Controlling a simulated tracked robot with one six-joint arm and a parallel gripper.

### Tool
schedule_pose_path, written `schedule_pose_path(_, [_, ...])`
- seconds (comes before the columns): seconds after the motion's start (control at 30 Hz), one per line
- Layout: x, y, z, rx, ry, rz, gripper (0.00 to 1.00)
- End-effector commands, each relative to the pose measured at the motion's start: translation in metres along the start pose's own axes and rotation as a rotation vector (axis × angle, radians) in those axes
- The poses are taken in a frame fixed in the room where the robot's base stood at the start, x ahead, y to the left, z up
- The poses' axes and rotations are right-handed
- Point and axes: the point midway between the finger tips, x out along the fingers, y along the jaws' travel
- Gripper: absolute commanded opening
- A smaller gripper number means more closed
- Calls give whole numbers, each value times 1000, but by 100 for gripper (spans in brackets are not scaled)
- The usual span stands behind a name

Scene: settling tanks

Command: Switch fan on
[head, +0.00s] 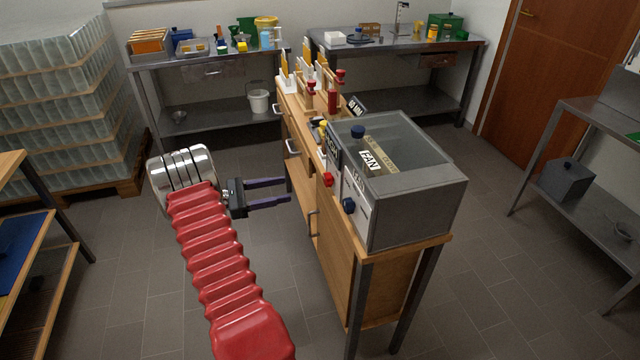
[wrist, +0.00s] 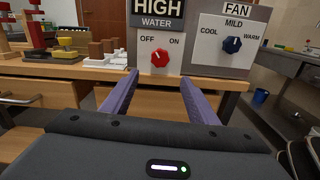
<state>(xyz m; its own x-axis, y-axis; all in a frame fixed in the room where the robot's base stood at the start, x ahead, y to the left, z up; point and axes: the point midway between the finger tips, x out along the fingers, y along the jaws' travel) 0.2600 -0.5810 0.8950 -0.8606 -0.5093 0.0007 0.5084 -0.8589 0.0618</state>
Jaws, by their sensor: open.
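A white panel labelled FAN (wrist: 214,28), with the words COOL, MILD and WARM, faces me in the wrist view. Its dark blue knob (wrist: 232,45) is right of my gripper (wrist: 160,74); I cannot tell its setting. It also shows low on the box front in the head view (head: 348,205). To its left is a panel headed HIGH WATER (wrist: 157,15) with a red knob (wrist: 160,57) between OFF and ON. The red knob also shows in the head view (head: 328,179). My gripper (head: 288,190) is open and empty, short of the bench front, roughly facing the red knob.
A grey open-topped box (head: 420,210) stands on the near end of the wooden bench (head: 400,280). Red and yellow fixtures (head: 332,100) line the bench further back. Drawer handles (head: 292,148) protrude from its front. The floor (head: 110,290) left of my arm is clear.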

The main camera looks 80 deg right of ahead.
Motion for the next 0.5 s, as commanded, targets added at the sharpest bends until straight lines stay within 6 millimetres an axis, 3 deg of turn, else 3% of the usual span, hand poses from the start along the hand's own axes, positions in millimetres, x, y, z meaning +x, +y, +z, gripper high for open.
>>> schedule_pose_path(0.17, [16,0,1,0,-1,-2,54])
schedule_pose_path(0.5, [67,-1,0,0,0,-2,54])
